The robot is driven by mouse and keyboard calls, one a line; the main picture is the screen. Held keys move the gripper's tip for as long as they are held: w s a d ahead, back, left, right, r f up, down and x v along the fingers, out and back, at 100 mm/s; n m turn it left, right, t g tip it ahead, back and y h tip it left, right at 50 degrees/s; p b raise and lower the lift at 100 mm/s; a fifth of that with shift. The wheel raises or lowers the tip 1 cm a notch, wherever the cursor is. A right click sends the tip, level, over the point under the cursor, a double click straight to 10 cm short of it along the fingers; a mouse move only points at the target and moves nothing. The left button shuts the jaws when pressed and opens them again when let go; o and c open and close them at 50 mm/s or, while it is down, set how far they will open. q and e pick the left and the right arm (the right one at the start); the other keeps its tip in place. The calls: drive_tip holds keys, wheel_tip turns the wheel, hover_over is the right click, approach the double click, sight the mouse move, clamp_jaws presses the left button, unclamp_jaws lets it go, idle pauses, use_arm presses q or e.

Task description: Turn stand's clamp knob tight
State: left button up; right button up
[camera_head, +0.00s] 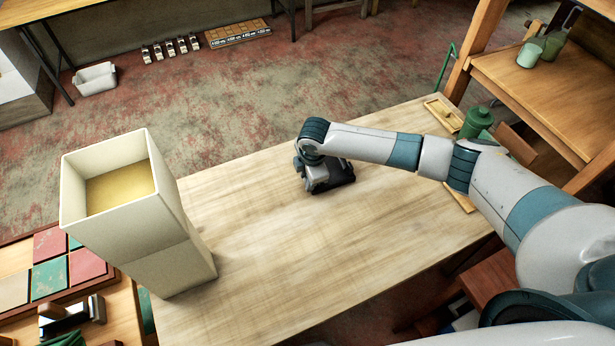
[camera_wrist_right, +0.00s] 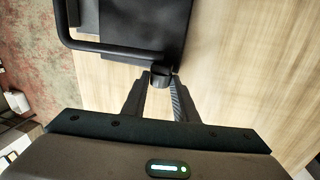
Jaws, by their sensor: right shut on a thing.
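The stand (camera_head: 332,177) is a dark, low piece on the wooden table, partly hidden under my right wrist in the head view. In the right wrist view the stand (camera_wrist_right: 145,30) shows as a black plate with a bent black bar at its left. A small dark round knob (camera_wrist_right: 161,77) sits at the stand's near edge. My right gripper (camera_wrist_right: 160,84) has its two fingertips closed on the knob, one on each side. In the head view my right gripper (camera_head: 312,180) points down at the stand. My left gripper is not in view.
A tall cream box (camera_head: 190,262) stands on the table's left side. A green canister (camera_head: 476,122) and small trays are at the table's right end. A shelf with cups (camera_head: 530,54) stands at the upper right. The middle of the table (camera_head: 270,250) is clear.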

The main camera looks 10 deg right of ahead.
drive_tip(key=o, duration=1.1)
drive_tip(key=shift+c, duration=0.2)
drive_tip(key=shift+r, duration=0.1)
drive_tip(key=b+v, duration=0.4)
drive_tip(key=v, duration=1.3)
drive_tip(key=shift+r, duration=0.1)
